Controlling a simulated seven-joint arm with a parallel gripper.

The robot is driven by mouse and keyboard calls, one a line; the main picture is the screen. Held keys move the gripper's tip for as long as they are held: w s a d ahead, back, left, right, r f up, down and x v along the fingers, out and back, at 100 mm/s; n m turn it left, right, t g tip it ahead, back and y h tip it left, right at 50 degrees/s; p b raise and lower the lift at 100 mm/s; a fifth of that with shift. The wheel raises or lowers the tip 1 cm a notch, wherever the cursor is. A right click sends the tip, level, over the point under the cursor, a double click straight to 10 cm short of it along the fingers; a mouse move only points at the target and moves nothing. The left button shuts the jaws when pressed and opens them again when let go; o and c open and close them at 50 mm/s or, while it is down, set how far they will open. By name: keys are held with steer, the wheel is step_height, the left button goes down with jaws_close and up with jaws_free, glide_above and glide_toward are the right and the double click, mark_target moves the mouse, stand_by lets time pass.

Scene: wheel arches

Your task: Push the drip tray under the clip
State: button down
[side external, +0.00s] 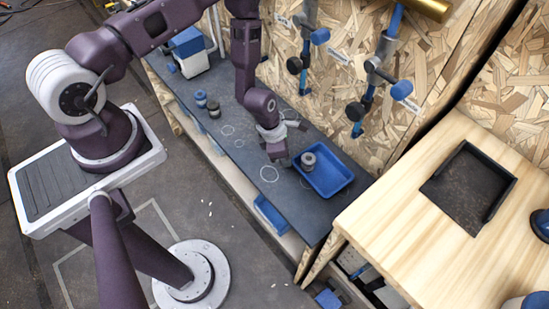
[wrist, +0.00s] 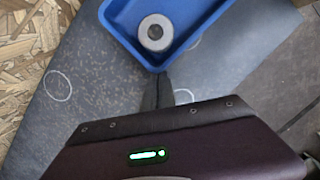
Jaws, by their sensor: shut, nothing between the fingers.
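The drip tray appears to be the blue tray (side external: 332,178) on the dark bench top, with a grey round piece (side external: 308,161) inside at its left end. My gripper (side external: 282,162) is shut and empty, low beside the tray's left end. In the wrist view the fingers (wrist: 159,90) point at the near edge of the blue tray (wrist: 192,14); whether they touch it I cannot tell. Several blue-and-grey clamp-like fittings (side external: 374,72) are on the chipboard wall behind the bench; I cannot tell which is the clip.
Small blue and grey cylinders (side external: 207,104) and a blue-and-white container (side external: 189,50) stand farther left on the bench. White circles mark its surface. A wooden table (side external: 400,225) with a black open tray (side external: 468,190) stands right. A blue bin (side external: 270,214) sits below the bench's front edge.

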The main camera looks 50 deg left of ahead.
mark_target(298, 158)
steer(key=w+d, duration=0.2)
steer(key=w, duration=0.1)
steer(key=shift+d, duration=0.15)
